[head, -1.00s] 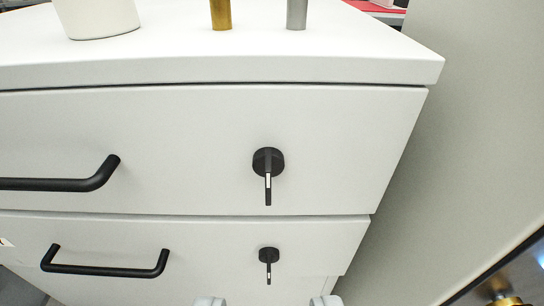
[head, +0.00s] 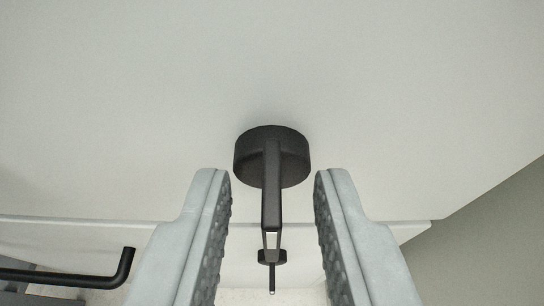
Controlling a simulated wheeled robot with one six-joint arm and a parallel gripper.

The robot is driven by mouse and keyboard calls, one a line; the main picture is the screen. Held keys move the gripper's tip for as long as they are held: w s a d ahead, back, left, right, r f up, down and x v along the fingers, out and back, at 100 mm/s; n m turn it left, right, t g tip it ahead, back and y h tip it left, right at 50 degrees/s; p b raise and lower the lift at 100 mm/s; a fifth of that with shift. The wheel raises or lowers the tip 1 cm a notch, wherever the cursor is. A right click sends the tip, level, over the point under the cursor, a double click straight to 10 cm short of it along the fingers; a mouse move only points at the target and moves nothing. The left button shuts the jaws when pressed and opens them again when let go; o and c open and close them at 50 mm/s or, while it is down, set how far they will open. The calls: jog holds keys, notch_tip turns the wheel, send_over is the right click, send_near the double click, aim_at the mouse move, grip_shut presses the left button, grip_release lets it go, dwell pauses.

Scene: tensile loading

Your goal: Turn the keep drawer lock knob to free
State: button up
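A black lock knob (head: 272,160) with a round base and a narrow lever pointing down is on the upper drawer front (head: 110,110). My gripper (head: 270,190) is open, with one grey finger on each side of the lever. A gap shows between each fingertip and the lever, so neither finger touches it. A second, smaller-looking black knob (head: 271,257) with its lever down is on the lower drawer front, seen below between the fingers. No label is readable, so I cannot tell which drawer is the keep drawer.
A black bar handle (head: 80,277) of the lower drawer shows at the bottom left. The upper drawer's bottom edge crosses the picture behind my fingers. A darker grey surface (head: 490,235) lies beyond the cabinet's right side.

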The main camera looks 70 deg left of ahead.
jog(key=shift+a, duration=0.2)
grip_shut()
